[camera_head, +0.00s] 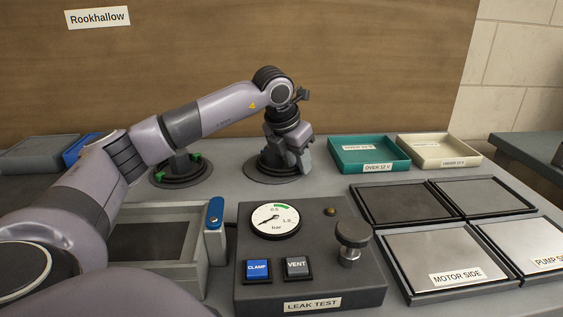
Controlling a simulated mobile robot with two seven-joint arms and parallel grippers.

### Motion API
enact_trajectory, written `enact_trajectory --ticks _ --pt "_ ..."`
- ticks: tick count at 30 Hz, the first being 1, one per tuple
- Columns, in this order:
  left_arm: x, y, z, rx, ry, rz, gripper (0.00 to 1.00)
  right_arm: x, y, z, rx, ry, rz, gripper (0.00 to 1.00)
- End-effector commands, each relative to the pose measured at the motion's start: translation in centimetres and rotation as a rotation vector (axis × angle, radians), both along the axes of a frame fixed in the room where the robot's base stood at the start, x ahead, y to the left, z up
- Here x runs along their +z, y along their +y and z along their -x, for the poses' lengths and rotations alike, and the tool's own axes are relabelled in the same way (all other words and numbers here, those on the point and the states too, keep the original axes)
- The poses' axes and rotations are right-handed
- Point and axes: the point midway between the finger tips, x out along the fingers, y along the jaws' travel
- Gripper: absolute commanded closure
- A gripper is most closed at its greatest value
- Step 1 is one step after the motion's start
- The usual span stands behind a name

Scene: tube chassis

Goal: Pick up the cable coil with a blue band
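I cannot make out a cable coil with a blue band in the head view. My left arm comes in from the left and reaches to the back middle of the bench. My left gripper (301,160) points down there, over or beside a dark round base (258,172). Its fingers are small and partly covered by its own body, so I cannot tell whether they are open or hold anything. My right gripper is not in view.
A second round base with green parts (196,162) stands behind my forearm. A teal tray (337,160) and a cream tray (468,158) lie right of the gripper. The leak test box (318,240), a blue-handled fixture (214,215) and framed plates (480,295) fill the front.

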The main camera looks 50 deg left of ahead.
Motion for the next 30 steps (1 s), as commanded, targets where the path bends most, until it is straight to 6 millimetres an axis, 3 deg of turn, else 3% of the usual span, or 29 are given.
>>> enact_trajectory --ticks 5,8,20,26,30 --pt "0.0 0.0 0.0 -0.001 0.000 0.000 0.69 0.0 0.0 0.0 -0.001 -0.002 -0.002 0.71" --pt "0.0 0.0 0.0 -0.001 0.000 0.000 1.00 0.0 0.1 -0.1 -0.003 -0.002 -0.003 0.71" --pt "0.4 0.0 0.0 -0.001 -0.003 0.000 1.00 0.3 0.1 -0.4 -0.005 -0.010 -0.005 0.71" --pt "2.4 -0.1 -0.1 -0.002 -0.005 0.001 1.00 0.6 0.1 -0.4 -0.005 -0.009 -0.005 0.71" --pt "5.1 -0.1 -0.1 -0.001 -0.006 0.001 1.00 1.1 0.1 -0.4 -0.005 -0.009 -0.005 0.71"
